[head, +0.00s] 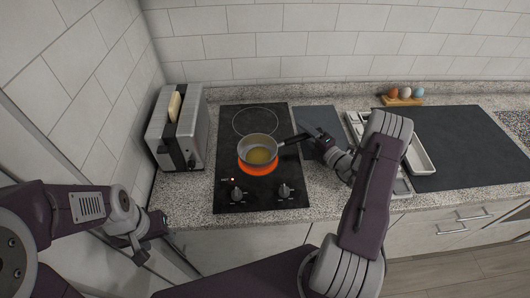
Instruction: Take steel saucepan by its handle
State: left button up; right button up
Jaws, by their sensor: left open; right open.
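The steel saucepan (248,142) stands over a glowing orange burner (258,169) on the black cooktop (228,168), with yellowish liquid inside. Its black handle (293,140) points right and slightly up in the head view. My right gripper (309,141) is open at the outer end of the handle. I cannot tell whether its fingers are around the handle or only beside it. My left gripper (158,238) is open and empty, low at the left, by the front edge of the counter and far from the saucepan.
A toaster (176,128) with bread in it stands left of the cooktop. Right of my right gripper are a white tray (420,158), a dark mat (465,145) and a wooden holder with eggs (404,100).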

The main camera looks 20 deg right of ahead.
jog(key=shift+c, duration=1.2)
grip_shut()
jog(key=shift+r, duration=0.1)
